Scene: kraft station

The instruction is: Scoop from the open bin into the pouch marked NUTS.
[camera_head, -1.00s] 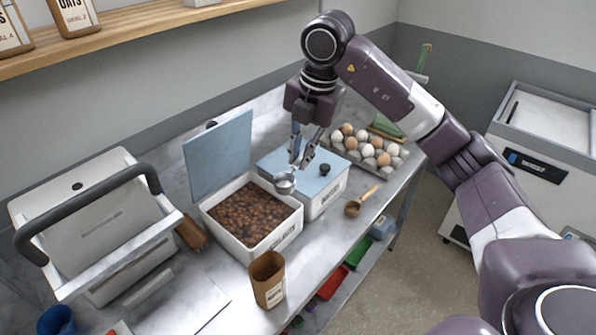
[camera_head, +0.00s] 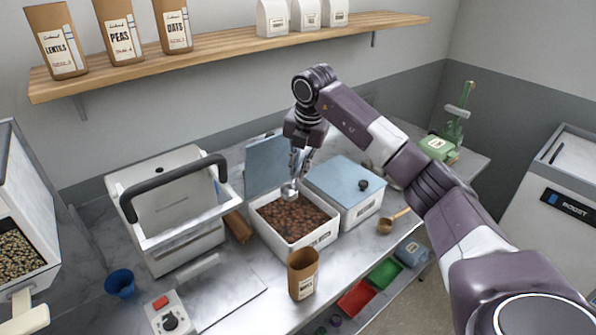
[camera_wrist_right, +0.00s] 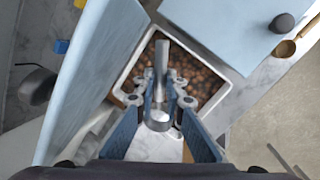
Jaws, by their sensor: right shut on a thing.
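The open white bin (camera_head: 312,243) holds brown nuts (camera_head: 297,217), and its blue lid (camera_head: 263,167) stands raised behind. My right gripper (camera_head: 298,168) is shut on a small metal scoop (camera_head: 289,190) and holds it over the back part of the bin. In the right wrist view the scoop (camera_wrist_right: 158,119) sits between the fingers, with the nuts (camera_wrist_right: 200,78) beyond; what the scoop contains is not clear. A brown open-topped pouch (camera_head: 301,276) stands upright in front of the bin; its label is too small to read surely. My left gripper is not in view.
A closed white bin with a blue lid (camera_head: 338,182) stands right of the open bin. A wooden-handled scoop (camera_head: 392,221) lies further right. A white machine with a dark handle (camera_head: 170,235) stands left. A blue cup (camera_head: 120,283) and a red-button box (camera_head: 167,312) are front left.

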